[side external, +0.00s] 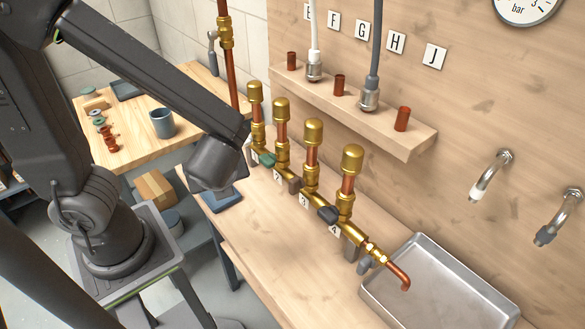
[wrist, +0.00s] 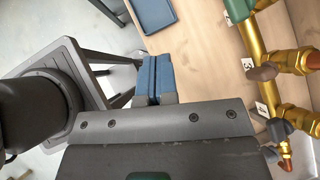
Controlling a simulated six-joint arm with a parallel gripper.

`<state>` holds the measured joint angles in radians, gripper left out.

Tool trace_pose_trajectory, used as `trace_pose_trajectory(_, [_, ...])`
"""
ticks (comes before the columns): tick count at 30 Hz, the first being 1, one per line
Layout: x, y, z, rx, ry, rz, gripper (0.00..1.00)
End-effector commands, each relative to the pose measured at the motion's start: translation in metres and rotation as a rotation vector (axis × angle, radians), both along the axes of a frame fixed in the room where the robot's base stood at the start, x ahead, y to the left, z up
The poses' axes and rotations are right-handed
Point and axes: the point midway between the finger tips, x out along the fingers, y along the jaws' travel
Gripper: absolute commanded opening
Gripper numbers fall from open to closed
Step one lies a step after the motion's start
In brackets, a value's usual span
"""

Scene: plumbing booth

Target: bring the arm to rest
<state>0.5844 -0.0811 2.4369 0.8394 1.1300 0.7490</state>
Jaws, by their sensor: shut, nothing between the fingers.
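My gripper (wrist: 156,62) shows in the wrist view with its two blue-padded fingers together and nothing between them. It is above the floor and bench edge, left of the brass manifold (wrist: 255,50) and apart from it.
The manifold (side external: 312,165) carries several brass-capped risers on the bench (side external: 265,235). A blue tray (wrist: 153,12) lies near the bench edge. A metal tray (side external: 435,290) sits at right. A shelf (side external: 390,132) holds hose ends. A mug (side external: 162,123) stands on the far table.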

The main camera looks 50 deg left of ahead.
Motion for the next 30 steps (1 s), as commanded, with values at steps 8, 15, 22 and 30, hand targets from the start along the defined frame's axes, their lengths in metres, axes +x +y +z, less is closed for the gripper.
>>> trace_pose_trajectory(8, [-0.015, -0.001, 0.052, -0.701, -0.467, 0.952, 0.0])
trace_pose_trajectory(15, [-0.011, -0.006, 0.098, -1.101, -0.72, 1.453, 0.0])
trace_pose_trajectory(22, [-0.01, -0.007, 0.108, -1.182, -0.762, 1.545, 0.0])
trace_pose_trajectory(30, [-0.01, -0.007, 0.108, -1.182, -0.762, 1.545, 0.0])
